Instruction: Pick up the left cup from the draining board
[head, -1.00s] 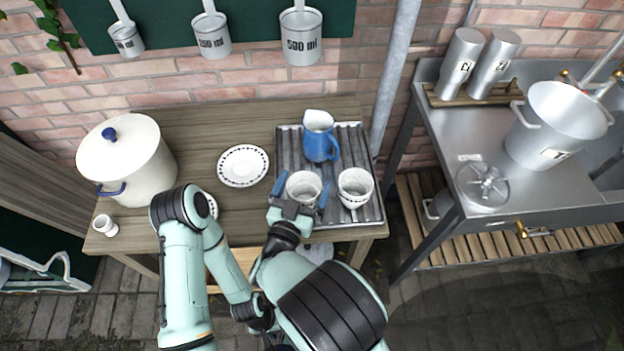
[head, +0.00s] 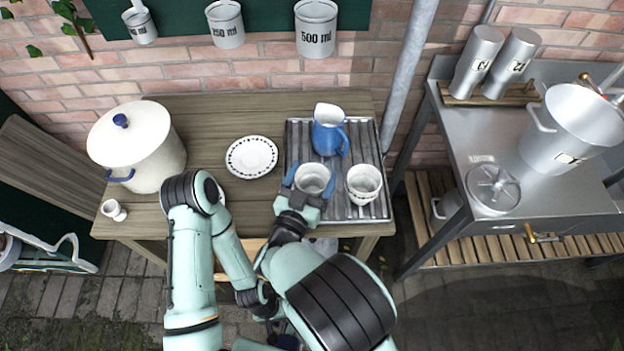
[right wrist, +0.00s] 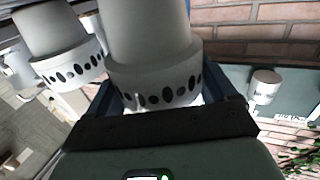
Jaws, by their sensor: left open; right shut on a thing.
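The left cup (head: 312,182), white with a dark dotted band, is at the front of the ribbed draining board (head: 301,133). My right gripper (head: 310,180) has its blue fingers on either side of the cup and is shut on it. In the right wrist view the cup (right wrist: 152,50) sits between the fingers. I cannot tell whether it touches the board. The right cup (head: 363,184) stands close beside it and also shows in the right wrist view (right wrist: 62,40). My left gripper (head: 286,341) is low at the bottom edge, empty and mostly hidden by my arms.
A blue jug (head: 329,132) stands behind the cups on the board. A patterned plate (head: 251,157), a white pot (head: 137,150) and a small white cup (head: 114,210) are to the left on the wooden table (head: 210,115). A metal sink unit (head: 480,150) stands to the right.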

